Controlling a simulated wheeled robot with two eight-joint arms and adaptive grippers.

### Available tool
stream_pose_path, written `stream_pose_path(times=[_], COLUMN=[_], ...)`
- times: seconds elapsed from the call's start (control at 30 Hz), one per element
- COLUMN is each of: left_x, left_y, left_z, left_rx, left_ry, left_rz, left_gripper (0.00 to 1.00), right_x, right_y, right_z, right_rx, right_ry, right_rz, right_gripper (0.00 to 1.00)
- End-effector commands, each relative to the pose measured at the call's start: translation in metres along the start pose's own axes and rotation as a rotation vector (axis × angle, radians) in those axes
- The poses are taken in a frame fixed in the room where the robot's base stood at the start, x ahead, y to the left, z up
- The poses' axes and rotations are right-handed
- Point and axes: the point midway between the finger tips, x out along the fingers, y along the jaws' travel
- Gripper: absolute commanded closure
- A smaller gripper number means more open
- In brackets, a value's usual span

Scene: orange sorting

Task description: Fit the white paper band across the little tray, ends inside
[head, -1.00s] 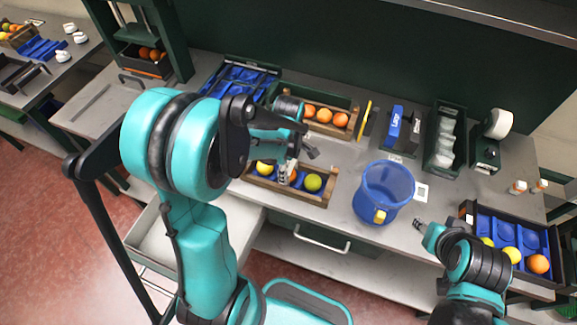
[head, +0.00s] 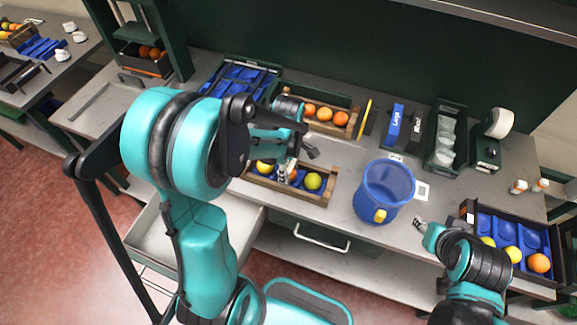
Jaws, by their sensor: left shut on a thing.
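The little wooden tray (head: 290,195) lies near the bench's front edge. It has a blue insert and holds a yellow fruit (head: 263,167), a partly hidden orange (head: 293,176) and a yellow-green fruit (head: 313,181). My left gripper (head: 284,175) points down over the tray's middle, by the orange. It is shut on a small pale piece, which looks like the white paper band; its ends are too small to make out. My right gripper (head: 419,225) hangs by the bench's front edge at the right, apart from the tray; its jaws are too small to read.
A blue bucket (head: 386,190) stands right of the tray. A wooden crate of oranges (head: 345,106) stands behind it. A dark crate with a blue insert (head: 510,232) sits at the far right.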

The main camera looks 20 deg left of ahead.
Motion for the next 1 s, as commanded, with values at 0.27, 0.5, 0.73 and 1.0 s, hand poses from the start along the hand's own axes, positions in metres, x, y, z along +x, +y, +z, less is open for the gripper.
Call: stream_pose_path(times=[0.27, 0.5, 0.73, 1.0], left_x=[0.0051, 0.0087, 0.0082, 0.0081], left_y=[0.0000, 0.0000, 0.0000, 0.0000], left_z=[0.0000, 0.0000, 0.0000, 0.0000], left_rx=[0.000, 0.000, 0.000, 0.000], left_ry=[0.000, 0.000, 0.000, 0.000], left_rz=[0.000, 0.000, 0.000, 0.000], left_gripper=[0.48, 0.48, 0.22, 0.11], right_x=[0.0037, 0.0063, 0.0058, 0.0059], right_y=[0.0000, 0.0000, 0.0000, 0.0000], right_z=[0.0027, 0.0045, 0.0042, 0.0042], right_rx=[0.000, 0.000, 0.000, 0.000], right_ry=[0.000, 0.000, 0.000, 0.000], right_rz=[0.000, 0.000, 0.000, 0.000], right_gripper=[0.60, 0.60, 0.60, 0.60])
